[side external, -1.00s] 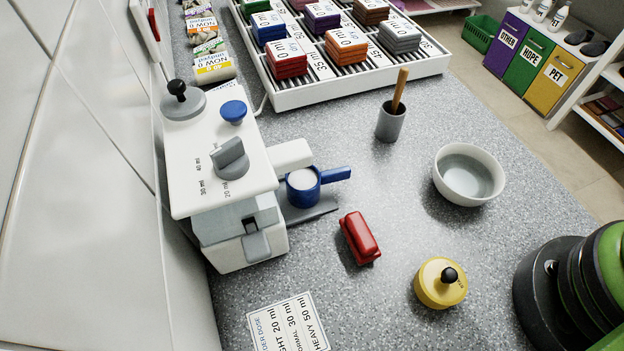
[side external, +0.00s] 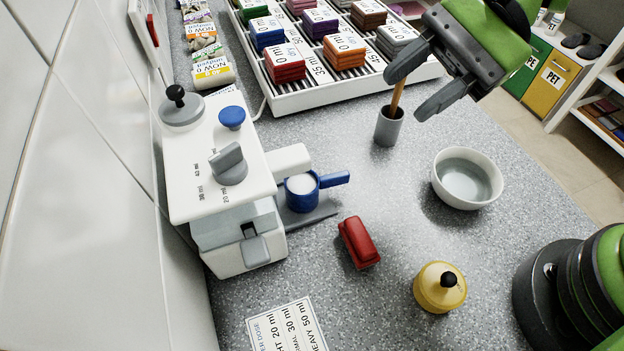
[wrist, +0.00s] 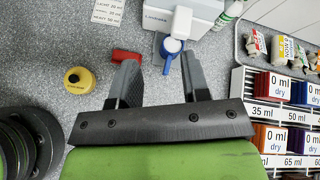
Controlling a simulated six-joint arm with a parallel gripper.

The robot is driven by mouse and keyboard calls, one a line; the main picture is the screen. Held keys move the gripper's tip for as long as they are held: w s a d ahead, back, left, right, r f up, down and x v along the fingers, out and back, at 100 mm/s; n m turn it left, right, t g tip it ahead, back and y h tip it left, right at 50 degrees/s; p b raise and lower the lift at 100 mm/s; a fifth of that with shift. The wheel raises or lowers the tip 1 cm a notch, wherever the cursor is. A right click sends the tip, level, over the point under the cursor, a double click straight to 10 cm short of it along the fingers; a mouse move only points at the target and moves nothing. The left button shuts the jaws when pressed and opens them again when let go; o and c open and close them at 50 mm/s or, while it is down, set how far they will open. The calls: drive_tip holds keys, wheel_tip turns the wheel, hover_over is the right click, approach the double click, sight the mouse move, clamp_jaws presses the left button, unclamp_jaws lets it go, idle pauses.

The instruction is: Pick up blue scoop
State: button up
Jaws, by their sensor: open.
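The blue scoop (side external: 302,193) holds white powder and stands on the grey plate under the white machine's spout, its handle pointing right. In the wrist view the scoop (wrist: 171,46) lies beyond the fingertips, roughly between them and nearer the right finger. My gripper (side external: 414,88) is open and empty, above the grey cup with the wooden handle, up and right of the scoop and well apart from it. The gripper (wrist: 157,70) also shows in the wrist view with both fingers apart.
The white machine (side external: 215,150) stands left of the scoop. A red block (side external: 358,243), a yellow lidded pot (side external: 440,287), a white bowl (side external: 467,178) and a grey cup (side external: 389,127) stand around it. A white rack (side external: 300,95) of blocks is behind.

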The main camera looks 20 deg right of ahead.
sight(349, 177)
drive_tip(key=w+f+m, duration=0.1)
drive_tip(key=f+m, duration=0.1)
drive_tip(key=f, duration=0.2)
drive_tip(key=w+a+f+m+t+y, duration=0.1)
drive_tip(key=f+m, duration=0.1)
drive_tip(key=f, duration=0.2)
drive_tip(key=w+a+f+m+y, duration=0.1)
drive_tip(key=f, duration=0.4)
drive_tip(key=shift+m+t, duration=0.4)
drive_tip(key=shift+f, duration=0.5)
wheel_tip(349, 177, down, 2)
drive_tip(key=shift+f, duration=0.2)
drive_tip(key=shift+f+x, duration=0.2)
drive_tip(key=shift+x, duration=0.85)
drive_tip(key=shift+a+f, duration=0.2)
drive_tip(key=shift+a, duration=0.25)
clamp_jaws()
